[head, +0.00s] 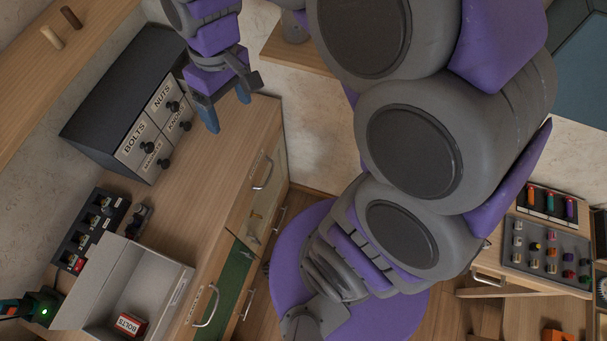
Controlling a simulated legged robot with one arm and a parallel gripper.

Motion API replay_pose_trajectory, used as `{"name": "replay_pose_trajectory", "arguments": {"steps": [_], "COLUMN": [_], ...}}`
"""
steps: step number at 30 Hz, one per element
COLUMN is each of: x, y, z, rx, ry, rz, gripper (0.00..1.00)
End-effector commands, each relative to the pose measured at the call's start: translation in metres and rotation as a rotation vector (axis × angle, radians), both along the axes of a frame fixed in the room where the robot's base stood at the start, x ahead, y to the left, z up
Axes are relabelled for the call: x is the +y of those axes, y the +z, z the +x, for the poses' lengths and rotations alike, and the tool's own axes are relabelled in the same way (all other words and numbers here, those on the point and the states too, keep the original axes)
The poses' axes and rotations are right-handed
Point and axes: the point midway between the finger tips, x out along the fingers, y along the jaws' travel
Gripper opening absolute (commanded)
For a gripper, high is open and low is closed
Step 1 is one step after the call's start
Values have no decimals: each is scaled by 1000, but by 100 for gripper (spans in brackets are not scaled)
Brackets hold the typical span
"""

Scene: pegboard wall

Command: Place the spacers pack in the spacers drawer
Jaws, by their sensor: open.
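The dark drawer cabinet (104,93) stands on the wooden counter, tilted in the picture. Its light drawer fronts have dark knobs; two labels read BOLTS and NUTS. The label on the lower left drawer (152,157) is too small to read surely, so I cannot tell which is the spacers drawer. All drawers look shut. My gripper (228,108) is open and empty, its blue fingers just right of the drawer knobs. I see no pack marked spacers. A red and white pack marked BOLTS (131,325) lies in a grey open bin (166,284).
A black rack of small parts (95,228) stands between cabinet and bin. A device with a green light (42,310) is at the lower left. Counter front handles (262,172) stick out. A tray of coloured knobs (543,252) is at the right. Bare counter (203,208) lies below my gripper.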

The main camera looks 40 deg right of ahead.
Motion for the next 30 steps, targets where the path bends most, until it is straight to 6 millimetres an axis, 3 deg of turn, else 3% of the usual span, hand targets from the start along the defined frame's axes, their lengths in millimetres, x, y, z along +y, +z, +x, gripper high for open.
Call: {"name": "replay_pose_trajectory", "arguments": {"steps": [1,6,9,13,18,30], "x": [-5,-19,-26,-33,-37,-37], "y": [-1,-13,-22,-33,-40,-49], "z": [-23,-94,-130,-165,-185,-186], "rx": [10,52,76,98,115,116], "ry": [-31,-155,-230,-308,-356,-359], "rz": [-17,-67,-93,-116,-129,-129], "gripper": [80,80,80,80,80,80]}}
